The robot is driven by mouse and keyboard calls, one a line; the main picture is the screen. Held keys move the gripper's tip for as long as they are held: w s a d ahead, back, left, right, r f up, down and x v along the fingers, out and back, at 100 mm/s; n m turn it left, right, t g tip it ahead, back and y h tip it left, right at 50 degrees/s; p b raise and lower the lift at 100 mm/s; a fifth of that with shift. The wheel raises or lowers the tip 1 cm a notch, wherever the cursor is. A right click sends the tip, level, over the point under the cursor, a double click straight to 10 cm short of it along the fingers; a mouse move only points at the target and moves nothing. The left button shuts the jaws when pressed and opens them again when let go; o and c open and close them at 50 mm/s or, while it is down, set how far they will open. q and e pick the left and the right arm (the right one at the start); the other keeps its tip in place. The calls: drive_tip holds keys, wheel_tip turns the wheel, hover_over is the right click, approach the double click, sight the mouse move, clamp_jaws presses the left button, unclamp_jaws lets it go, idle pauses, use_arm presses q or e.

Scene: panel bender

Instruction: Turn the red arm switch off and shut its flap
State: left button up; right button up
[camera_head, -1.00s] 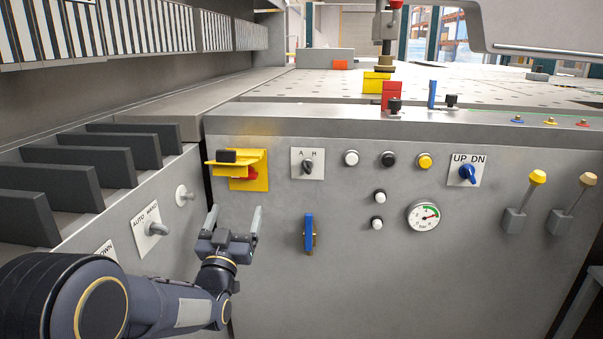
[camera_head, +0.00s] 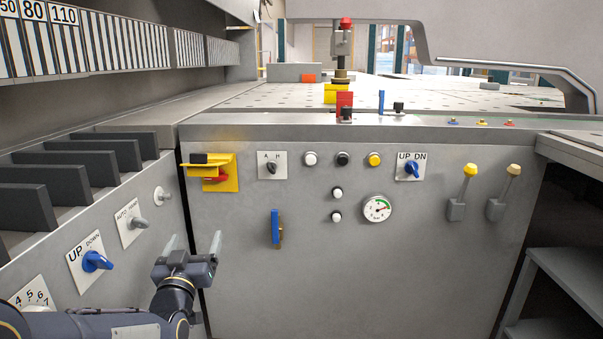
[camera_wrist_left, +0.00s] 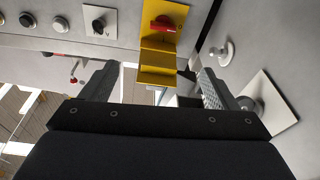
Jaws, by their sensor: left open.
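The red arm switch (camera_head: 217,179) sits on a yellow plate (camera_head: 230,172) at the upper left of the grey front panel. Its yellow flap (camera_head: 203,169) stands open, sticking out from the panel above the switch and partly covering it in the head view. The left wrist view shows the red handle (camera_wrist_left: 162,25) lying roughly crosswise and the flap (camera_wrist_left: 158,66) jutting toward the camera. My left gripper (camera_head: 194,243) is open and empty, below the switch and apart from it. My right gripper is out of view.
A selector marked A H (camera_head: 271,167) and several buttons lie right of the switch. A blue handle (camera_head: 276,227) is right of my left gripper. The side panel at left carries a grey knob (camera_head: 161,196) and a blue UP DOWN knob (camera_head: 96,261).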

use_arm(q)
drive_tip(key=s+d+f+g+h, duration=0.1)
drive_tip(key=s+f+g, duration=0.35)
drive_tip(key=s, duration=0.75)
drive_tip(key=s+d+f+g+h, duration=0.15)
drive_tip(key=s+f+g, duration=0.3)
drive_tip(key=s, duration=0.85)
drive_tip(key=s+f+g+h, duration=0.25)
drive_tip(key=s+g, duration=0.35)
drive_tip(key=s, duration=0.6)
wheel_tip(320, 180, up, 36)
drive_tip(key=p, duration=3.7)
drive_tip(key=shift+w+y, duration=0.25)
drive_tip(key=shift+y, duration=0.15)
